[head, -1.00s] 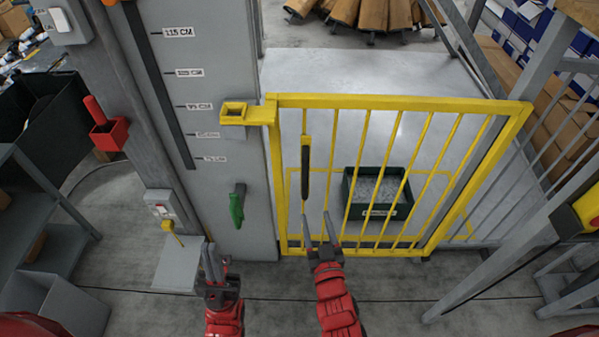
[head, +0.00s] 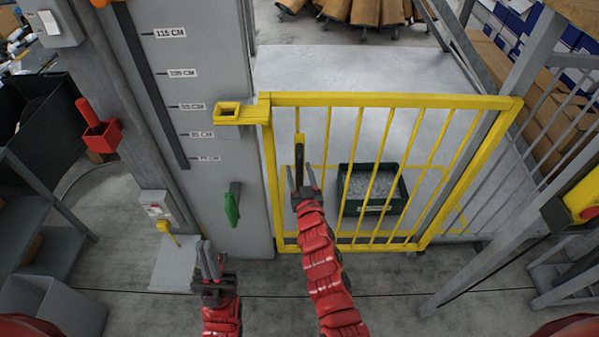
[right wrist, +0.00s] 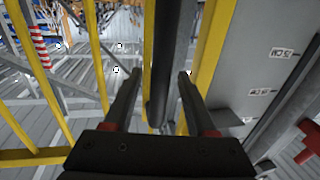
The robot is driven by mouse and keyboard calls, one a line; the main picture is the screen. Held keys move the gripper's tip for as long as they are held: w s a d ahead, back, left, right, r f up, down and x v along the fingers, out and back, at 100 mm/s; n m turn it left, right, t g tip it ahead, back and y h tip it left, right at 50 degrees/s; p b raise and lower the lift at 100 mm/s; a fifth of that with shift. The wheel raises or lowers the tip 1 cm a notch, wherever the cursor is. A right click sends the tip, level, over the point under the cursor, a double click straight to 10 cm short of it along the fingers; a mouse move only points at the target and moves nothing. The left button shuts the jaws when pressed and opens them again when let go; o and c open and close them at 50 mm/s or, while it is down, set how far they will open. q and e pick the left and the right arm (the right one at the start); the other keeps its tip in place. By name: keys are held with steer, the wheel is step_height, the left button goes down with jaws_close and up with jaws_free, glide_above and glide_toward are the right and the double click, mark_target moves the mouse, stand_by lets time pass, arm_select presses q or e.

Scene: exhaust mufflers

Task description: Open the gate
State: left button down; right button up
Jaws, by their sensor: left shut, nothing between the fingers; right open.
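The yellow barred gate (head: 390,100) stands across the opening beside a grey post, and its frame looks closed against the post. A dark vertical handle (head: 300,150) is on a gate bar near the left side; my right gripper partly hides it. My right gripper (head: 302,182) is open at the handle. In the right wrist view the dark handle (right wrist: 161,65) appears between the spread fingers (right wrist: 160,90); I cannot tell if they touch it. My left gripper (head: 208,255) is shut and empty, low in front of the post.
The grey post (head: 215,60) carries height labels, a yellow bracket (head: 228,112) at the gate's top corner and a green lever (head: 232,205). A red holder (head: 102,135) and a yellow-knobbed box (head: 163,225) are left. A green crate (head: 375,210) sits behind the gate.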

jaws_close()
stand_by(0.3)
stand_by(1.1)
